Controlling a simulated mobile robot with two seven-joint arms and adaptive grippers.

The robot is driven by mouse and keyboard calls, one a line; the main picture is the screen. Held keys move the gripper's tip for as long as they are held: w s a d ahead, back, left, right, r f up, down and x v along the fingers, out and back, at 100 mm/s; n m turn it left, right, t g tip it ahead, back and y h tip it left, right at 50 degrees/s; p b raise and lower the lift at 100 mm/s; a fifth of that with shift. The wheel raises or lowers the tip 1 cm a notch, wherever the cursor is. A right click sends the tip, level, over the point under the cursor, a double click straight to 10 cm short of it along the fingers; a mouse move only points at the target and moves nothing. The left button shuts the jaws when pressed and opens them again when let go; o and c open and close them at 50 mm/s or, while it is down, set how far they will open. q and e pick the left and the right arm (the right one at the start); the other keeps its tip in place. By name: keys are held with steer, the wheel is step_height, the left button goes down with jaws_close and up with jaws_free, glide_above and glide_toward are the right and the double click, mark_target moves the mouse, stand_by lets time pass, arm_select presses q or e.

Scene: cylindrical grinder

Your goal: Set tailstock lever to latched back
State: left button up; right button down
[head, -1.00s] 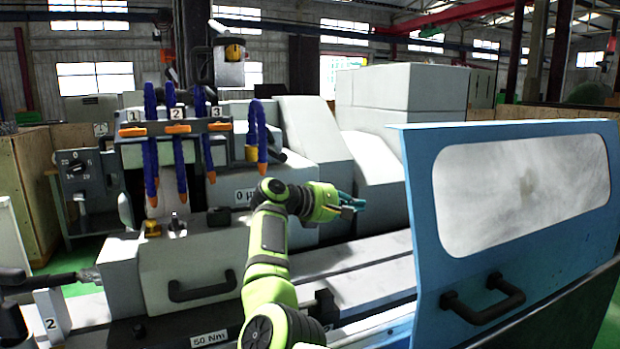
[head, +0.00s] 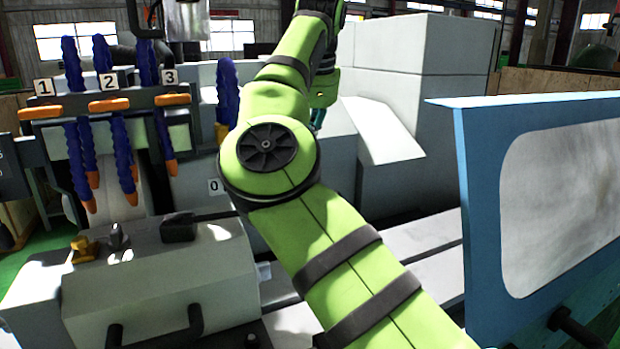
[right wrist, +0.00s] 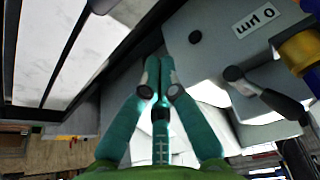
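The tailstock lever (head: 178,228) has a black grip and lies roughly level on top of the grey tailstock housing (head: 150,290), with its rod running right toward the "0" label. In the right wrist view the black lever (right wrist: 284,105) is at the right, with a round black pivot, beside the "0 µm" label. My right gripper (right wrist: 159,64) points away from the camera, its teal fingertips close together with a narrow gap and nothing between them. It is left of the lever and apart from it. In the head view my arm mostly hides this gripper (head: 318,115). My left gripper is out of view.
Blue coolant hoses (head: 125,160) with orange taps numbered 1 to 3 stand behind the lever. A blue door (head: 480,200) with a window stands at the right.

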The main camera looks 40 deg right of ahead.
step_height(320, 180, down, 10)
steer(key=p, duration=0.1)
steer(key=shift+s+a+r+p, duration=0.15)
steer(key=shift+s+r+p, duration=0.05)
steer(key=shift+s+p, duration=0.15)
stand_by(0.5)
stand_by(0.3)
